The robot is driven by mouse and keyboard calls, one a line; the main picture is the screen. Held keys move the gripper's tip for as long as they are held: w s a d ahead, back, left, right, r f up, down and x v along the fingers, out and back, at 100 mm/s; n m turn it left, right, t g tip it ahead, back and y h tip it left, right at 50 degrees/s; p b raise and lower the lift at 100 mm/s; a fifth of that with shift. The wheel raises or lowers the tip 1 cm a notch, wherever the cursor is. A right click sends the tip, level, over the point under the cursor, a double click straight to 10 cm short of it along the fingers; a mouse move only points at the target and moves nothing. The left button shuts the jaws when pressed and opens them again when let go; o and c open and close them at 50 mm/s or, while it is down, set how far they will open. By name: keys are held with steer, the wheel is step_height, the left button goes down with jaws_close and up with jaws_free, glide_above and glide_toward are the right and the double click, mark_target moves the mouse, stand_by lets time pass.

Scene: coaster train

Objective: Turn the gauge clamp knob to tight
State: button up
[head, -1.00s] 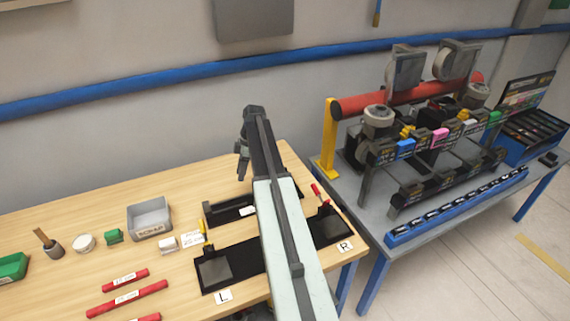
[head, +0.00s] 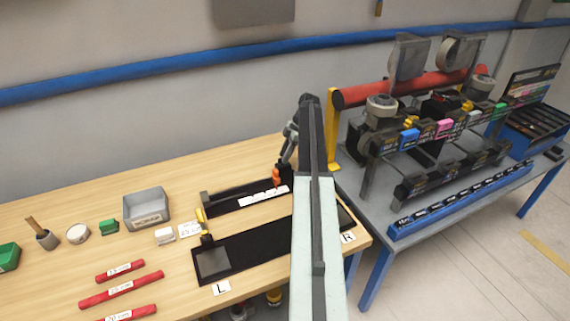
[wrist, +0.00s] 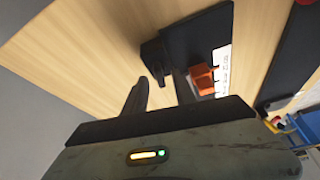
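The gauge (head: 228,203) is a long black fixture with a white marked strip, lying on the wooden table. Its orange clamp knob (head: 277,175) stands at its right end. In the wrist view the orange knob (wrist: 203,78) is just right of the right finger, outside the gap between the fingers. My gripper (head: 285,160) is over the gauge's right end, close to the knob. In the wrist view my gripper (wrist: 162,82) is open and empty, with a black end block of the gauge (wrist: 155,55) beyond its tips. I cannot tell whether a finger touches the knob.
A black L-R fixture (head: 255,245) lies in front of the gauge, partly hidden by my arm. A grey bin (head: 147,208), red tubes (head: 122,289) and small items are at left. A grey table (head: 385,225) with a red-piped machine stands right.

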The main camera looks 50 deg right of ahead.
steer(key=shift+w+a+f, duration=0.1)
steer(key=shift+a+f, duration=0.05)
steer(key=shift+f, duration=0.4)
steer(key=shift+r, duration=0.15)
jaws_close()
